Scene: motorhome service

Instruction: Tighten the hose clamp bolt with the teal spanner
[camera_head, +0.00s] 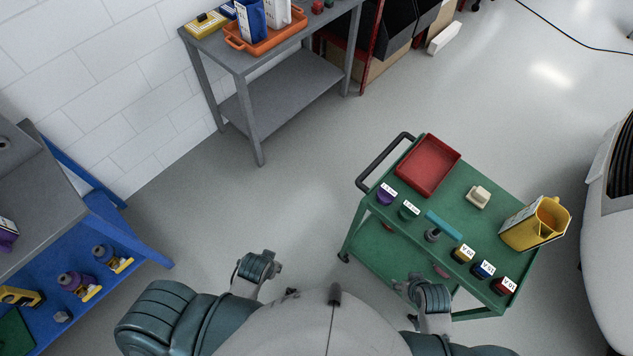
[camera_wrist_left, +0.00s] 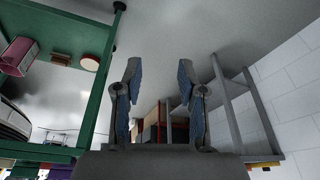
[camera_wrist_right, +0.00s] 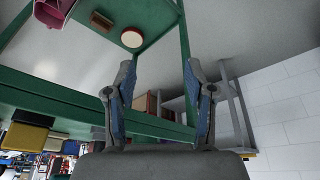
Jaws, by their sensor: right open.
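A teal spanner-like tool (camera_head: 443,225) lies on the top of the green cart (camera_head: 462,212). A small grey fitting (camera_head: 432,235) sits at its left end; I cannot tell whether it is the hose clamp bolt. My left gripper (camera_wrist_left: 159,64) is open and empty in the left wrist view. My right gripper (camera_wrist_right: 160,64) is open and empty in the right wrist view. In the head view my arms show at the bottom, in front of the cart, with neither gripper at the tool.
The cart also holds a red tray (camera_head: 428,166), a yellow container (camera_head: 535,223), a cream block (camera_head: 478,197) and several labelled small items along its near edge. A grey table (camera_head: 285,92) stands behind, a blue-framed bench (camera_head: 100,220) at left. Floor between is clear.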

